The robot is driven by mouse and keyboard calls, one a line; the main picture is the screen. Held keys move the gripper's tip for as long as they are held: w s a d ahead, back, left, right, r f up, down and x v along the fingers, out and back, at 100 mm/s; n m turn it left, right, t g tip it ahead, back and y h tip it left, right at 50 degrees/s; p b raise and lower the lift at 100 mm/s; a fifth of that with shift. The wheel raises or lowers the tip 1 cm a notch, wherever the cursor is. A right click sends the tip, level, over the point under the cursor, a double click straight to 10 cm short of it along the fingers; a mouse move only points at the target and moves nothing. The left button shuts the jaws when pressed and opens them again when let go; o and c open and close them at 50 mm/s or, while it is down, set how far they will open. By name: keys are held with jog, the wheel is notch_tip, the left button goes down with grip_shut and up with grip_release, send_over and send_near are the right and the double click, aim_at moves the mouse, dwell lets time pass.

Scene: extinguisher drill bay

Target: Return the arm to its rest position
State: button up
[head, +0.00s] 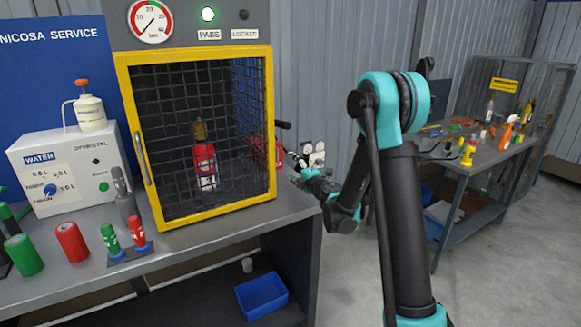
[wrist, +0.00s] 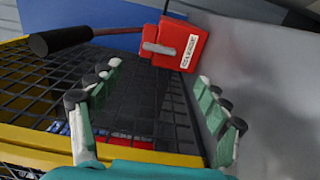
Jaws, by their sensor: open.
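My arm (head: 405,220) rises at the centre right of the head view and bends down to the left. My gripper (head: 303,175) is beside the right side of the yellow-framed mesh cage, small and partly hidden in the head view. In the wrist view my gripper (wrist: 155,105) shows its two green-and-white fingers spread wide apart, with nothing between them. A red box (wrist: 180,42) with a white label and a grey lever lies beyond the fingertips, apart from them.
The yellow-framed cage (head: 130,130) stands on the grey bench (head: 235,218), with a red extinguisher (head: 204,165) upright inside. A dark-handled bar (wrist: 75,38) lies across the wrist view's upper left. A cluttered side table (head: 490,155) stands at right. Open floor (head: 520,250) lies in front of it.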

jog(key=s+d+r+m+t+h, duration=0.1)
jog(key=d+r+m+h, duration=0.3)
jog(key=d, duration=0.4)
jog(key=s+d+r+m+t+h, duration=0.2)
jog(key=d+m+h, duration=0.2)
jog(key=d+m, duration=0.25)
jog(key=s+d+f+m+g+h, duration=0.3)
jog(key=s+d+m+h, duration=0.3)
jog(key=d, duration=0.5)
jog(key=s+d+f+m+g, duration=0.2)
jog(key=s+f+m+g, duration=0.1)
jog(key=s, duration=0.4)
jog(key=s+d+f+m+g, duration=0.2)
jog(key=s+d+f+m, duration=0.15)
jog(key=s, duration=0.35)
jog(key=s+a+f+m+g+y, duration=0.1)
jog(key=s+a+f+g+y, duration=0.1)
jog(key=s, duration=0.7)
jog(key=s+a+f+m+g+y, duration=0.1)
jog(key=s+a+f+g+y, duration=0.1)
jog(key=s+f, duration=0.5)
jog(key=shift+s+a+g, duration=0.55)
jog(key=shift+s+g, duration=0.35)
